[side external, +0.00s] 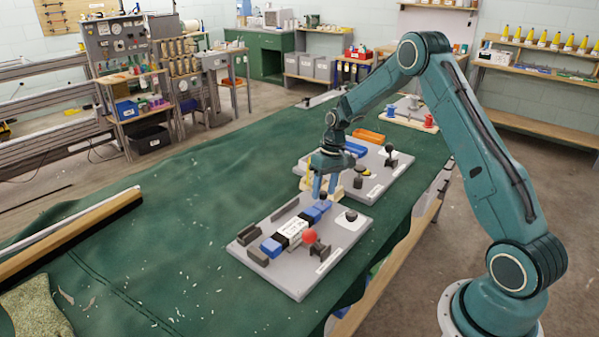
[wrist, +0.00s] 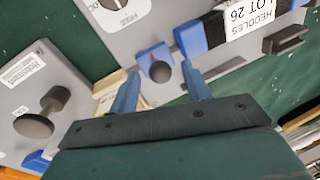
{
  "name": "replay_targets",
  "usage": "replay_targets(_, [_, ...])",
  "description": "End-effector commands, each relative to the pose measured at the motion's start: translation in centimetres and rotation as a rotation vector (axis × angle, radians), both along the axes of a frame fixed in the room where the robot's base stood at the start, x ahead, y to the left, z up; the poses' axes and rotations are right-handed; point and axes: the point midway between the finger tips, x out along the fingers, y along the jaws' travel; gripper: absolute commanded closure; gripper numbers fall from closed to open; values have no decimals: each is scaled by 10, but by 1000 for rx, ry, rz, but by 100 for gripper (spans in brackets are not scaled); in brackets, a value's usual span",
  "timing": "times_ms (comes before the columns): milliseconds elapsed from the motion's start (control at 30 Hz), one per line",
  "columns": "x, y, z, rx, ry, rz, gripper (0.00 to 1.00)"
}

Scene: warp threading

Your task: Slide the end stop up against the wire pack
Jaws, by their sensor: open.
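The wire pack (side external: 291,231) lies on a grey board, with a white label, black bands and blue ends. In the wrist view its label (wrist: 248,18) reads "HEDDLES LOT 26". The end stop looks to be the blue block with a dark round knob (wrist: 159,71), just off the blue piece (wrist: 190,38) at the pack's near end, with a narrow gap showing. The end stop also shows in the side view (side external: 323,205). My gripper (side external: 324,194) is open above it. In the wrist view its two fingers (wrist: 160,72) stand on either side of the knob, apparently apart from it.
The grey board (side external: 290,283) also carries a red ball-topped part (side external: 310,237), dark rails and blocks, and a white "FREE" plate (side external: 352,222) with a knob. A second board (side external: 388,183) with a dark knobbed post stands behind. Green cloth to the left is mostly clear.

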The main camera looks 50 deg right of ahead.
Motion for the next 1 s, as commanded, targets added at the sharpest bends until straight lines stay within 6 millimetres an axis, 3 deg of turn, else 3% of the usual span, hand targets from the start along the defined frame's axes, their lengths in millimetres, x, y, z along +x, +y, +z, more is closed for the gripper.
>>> replay_targets(433, [0, 2, -9, 0, -1, 0, 52])
replay_targets(467, [0, 2, -9, 0, -1, 0, 54])
replay_targets(700, [1, 2, -8, 0, -1, 0, 100])
replay_targets(867, [1, 4, -8, 0, -1, 1, 100])
replay_targets(1000, [1, 19, -8, 1, -1, 4, 100])
